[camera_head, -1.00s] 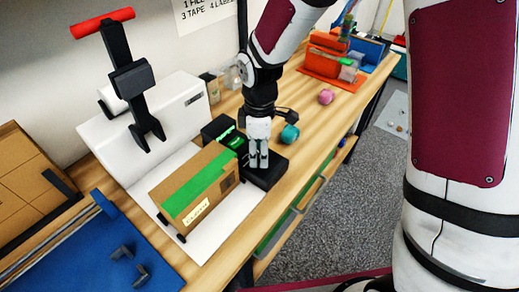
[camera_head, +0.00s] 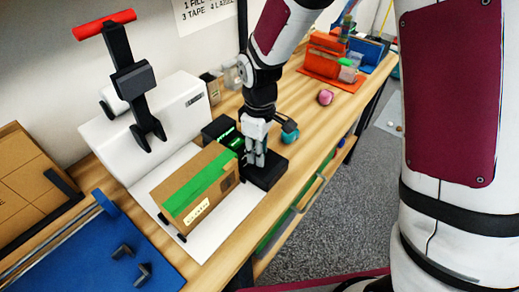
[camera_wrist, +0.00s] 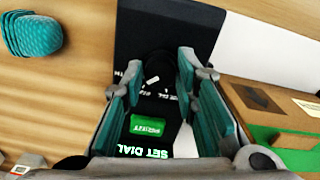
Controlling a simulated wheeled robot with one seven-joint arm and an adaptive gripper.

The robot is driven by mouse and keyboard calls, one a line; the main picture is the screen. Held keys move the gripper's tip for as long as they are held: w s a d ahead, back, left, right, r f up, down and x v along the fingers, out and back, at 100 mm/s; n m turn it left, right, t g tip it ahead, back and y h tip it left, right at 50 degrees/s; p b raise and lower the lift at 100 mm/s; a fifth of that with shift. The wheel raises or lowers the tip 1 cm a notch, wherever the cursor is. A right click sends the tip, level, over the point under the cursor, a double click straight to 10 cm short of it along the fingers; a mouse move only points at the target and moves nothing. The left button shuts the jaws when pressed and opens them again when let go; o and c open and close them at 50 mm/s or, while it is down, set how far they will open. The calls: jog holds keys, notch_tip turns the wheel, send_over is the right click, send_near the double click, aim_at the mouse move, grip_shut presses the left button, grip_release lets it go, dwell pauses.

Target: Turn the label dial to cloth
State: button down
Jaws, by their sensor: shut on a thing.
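The label dial (camera_wrist: 160,62) is a dark round knob with a white pointer mark, on the black label station (camera_wrist: 205,22). White lettering around it is partly hidden by my fingers, and I cannot read which setting the pointer marks. My gripper (camera_wrist: 158,74) points down, with its teal-padded fingers on both sides of the dial, shut on it. A green PRINT button (camera_wrist: 148,126) and a lit "SET DIAL" text lie on the near side. In the head view my gripper (camera_head: 255,162) stands over the station (camera_head: 268,175), hiding the dial.
A cardboard box (camera_head: 200,195) with green tape and a label stands beside the station. A white press (camera_head: 150,120) with a red-handled lever is behind. A teal object (camera_wrist: 33,36) and a pink one (camera_head: 325,97) lie on the wooden table.

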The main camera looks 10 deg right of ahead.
jog(key=m, duration=0.5)
jog(key=shift+p, duration=0.4)
jog(key=shift+m, duration=0.3)
jog(key=c, duration=1.2)
grip_release()
jog(key=shift+c, duration=0.2)
notch_tip(320, 180, up, 12)
